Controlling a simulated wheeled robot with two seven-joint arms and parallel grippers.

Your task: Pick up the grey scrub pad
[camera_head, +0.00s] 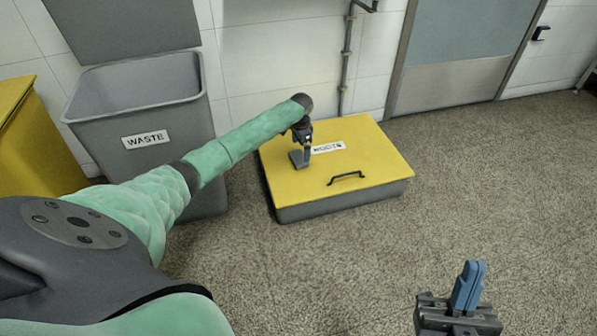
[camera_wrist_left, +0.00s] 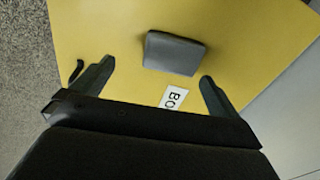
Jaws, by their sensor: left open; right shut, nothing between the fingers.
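The grey scrub pad (camera_head: 297,160) lies on the yellow lid (camera_head: 375,150) of a low grey box, left of a white label. In the left wrist view the pad (camera_wrist_left: 174,53) is a dark grey rounded block just beyond the fingertips, between their lines. My left gripper (camera_head: 305,150) is over the lid at the pad, pointing down, and partly hides it in the head view. In the left wrist view its two fingers (camera_wrist_left: 157,72) are spread with nothing between them. My right gripper (camera_head: 469,284), with blue fingers, is shut and empty at the bottom right.
A dark handle (camera_head: 346,178) stands up from the lid's front part. A grey waste bin (camera_head: 141,110) stands left of the box, beside a yellow cabinet (camera_head: 12,130). A wall pipe (camera_head: 346,60) is behind. The floor (camera_head: 480,180) to the right is clear.

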